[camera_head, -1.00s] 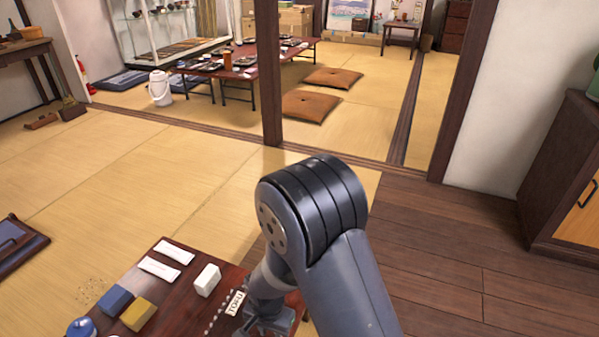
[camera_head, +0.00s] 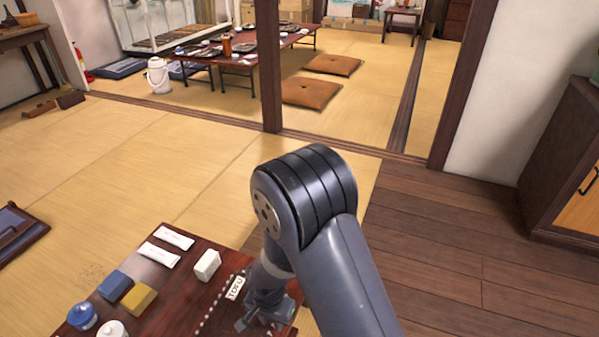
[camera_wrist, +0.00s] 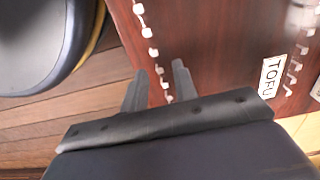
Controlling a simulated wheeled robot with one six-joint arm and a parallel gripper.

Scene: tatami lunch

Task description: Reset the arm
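My gripper (camera_head: 250,320) is low over the right end of a dark red low table (camera_head: 190,298), at the lower middle of the head view. In the wrist view my gripper (camera_wrist: 160,68) shows two grey fingers apart, with nothing held between them. A row of small white pieces on the table shows beyond the fingertips. A white label reading TOFU (camera_head: 235,287) lies close to my gripper; it also shows at the right of the wrist view (camera_wrist: 271,77). My arm's elbow stands high, hiding some of the floor behind it.
The table also bears a white block (camera_head: 207,264), a blue block (camera_head: 113,284), a yellow block (camera_head: 139,298), two white packets (camera_head: 174,237) and a blue-lidded jar (camera_head: 82,317). A wooden post (camera_head: 269,65) stands behind.

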